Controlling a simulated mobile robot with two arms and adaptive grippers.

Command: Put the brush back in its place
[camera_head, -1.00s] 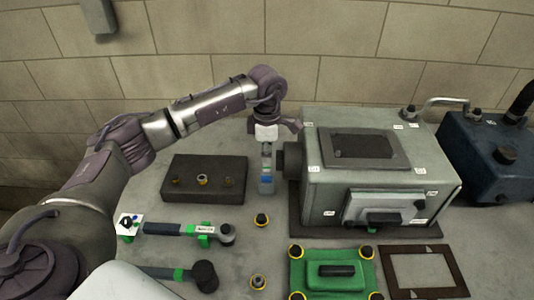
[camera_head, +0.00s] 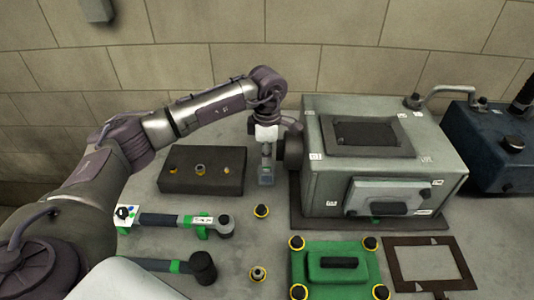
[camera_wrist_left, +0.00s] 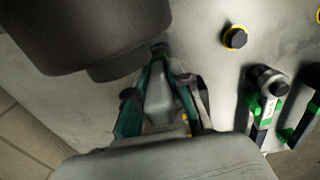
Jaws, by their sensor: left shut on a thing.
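My left gripper (camera_head: 266,160) points down beside the left end of the grey engine housing, close to its dark round flange (camera_head: 293,150). It is shut on a small item, which I take to be the brush (camera_head: 266,180). Only a small grey-blue end of it shows in the head view, so its shape is unclear. In the left wrist view, the two teal-padded fingers (camera_wrist_left: 160,85) close around a pale grey tapered part (camera_wrist_left: 160,100). I cannot tell whether it touches the table. My right gripper is not in view.
A dark block (camera_head: 183,184) with several fittings lies left of the gripper. The engine housing (camera_head: 332,185) stands right. In front are a torque wrench (camera_head: 160,220), a mallet (camera_head: 202,267), loose bolts (camera_head: 261,211), a green cover (camera_head: 310,260) and a flat gasket frame (camera_head: 393,268).

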